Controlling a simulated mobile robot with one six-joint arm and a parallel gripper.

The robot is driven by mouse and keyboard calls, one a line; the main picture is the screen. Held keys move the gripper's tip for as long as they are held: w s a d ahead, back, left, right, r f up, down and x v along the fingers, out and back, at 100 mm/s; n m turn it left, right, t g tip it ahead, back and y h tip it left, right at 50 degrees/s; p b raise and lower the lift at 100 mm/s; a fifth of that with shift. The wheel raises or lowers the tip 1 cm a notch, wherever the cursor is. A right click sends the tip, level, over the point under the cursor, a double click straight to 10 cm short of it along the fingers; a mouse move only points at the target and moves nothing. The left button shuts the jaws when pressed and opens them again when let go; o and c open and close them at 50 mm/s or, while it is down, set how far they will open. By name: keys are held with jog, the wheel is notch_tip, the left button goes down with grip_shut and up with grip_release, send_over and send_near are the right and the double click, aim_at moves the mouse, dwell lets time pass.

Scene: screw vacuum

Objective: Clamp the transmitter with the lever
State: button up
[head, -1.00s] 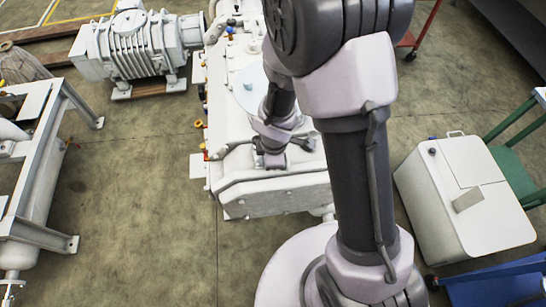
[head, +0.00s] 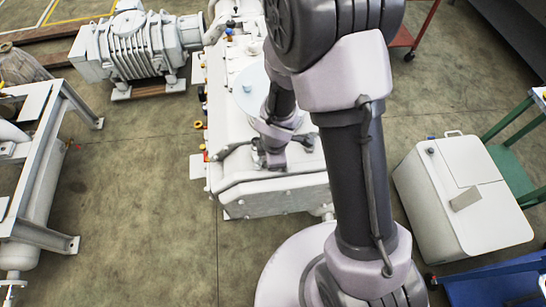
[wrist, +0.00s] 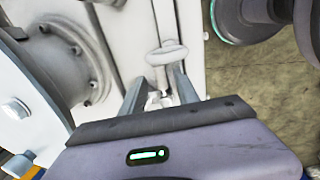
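In the wrist view, my gripper (wrist: 158,78) has its two fingers apart, with a gap between them. A pale lever-like part with a rounded end (wrist: 167,53) stands just beyond the fingertips, against the white machine (wrist: 195,45). Small pale parts (wrist: 158,99) show between the fingers; I cannot tell whether the fingers touch them. I cannot pick out the transmitter for sure. In the head view, my wrist is low over the near end of the white vacuum machine (head: 275,200), and the fingers are hidden there.
A round bolted flange (wrist: 62,65) is left of my gripper in the wrist view. In the head view, a ribbed white pump (head: 135,45) stands at the back left, a metal frame (head: 50,170) at left, and a white box (head: 465,195) at right. Bare floor lies between.

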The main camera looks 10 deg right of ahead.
jog(key=s+r+p, duration=0.1)
jog(key=r+p, duration=0.6)
jog(key=r, duration=0.1)
jog(key=s+r+p, duration=0.2)
jog(key=r+p, duration=0.5)
jog(key=r, duration=0.2)
jog(key=shift+s, duration=0.25)
jog(key=shift+w, duration=0.1)
jog(key=d+r+m+t+b, duration=0.25)
jog(key=d+m+b, duration=0.25)
jog(key=m+b, duration=0.6)
jog(key=s+a+r+m+t+y+b, duration=0.1)
jog(key=s+a+r+m+y+b, duration=0.1)
jog(key=s+m+b, duration=0.8)
jog(key=shift+s+a+r+m+b, duration=0.4)
jog(key=shift+s+r+m, duration=0.25)
jog(key=shift+s, duration=0.15)
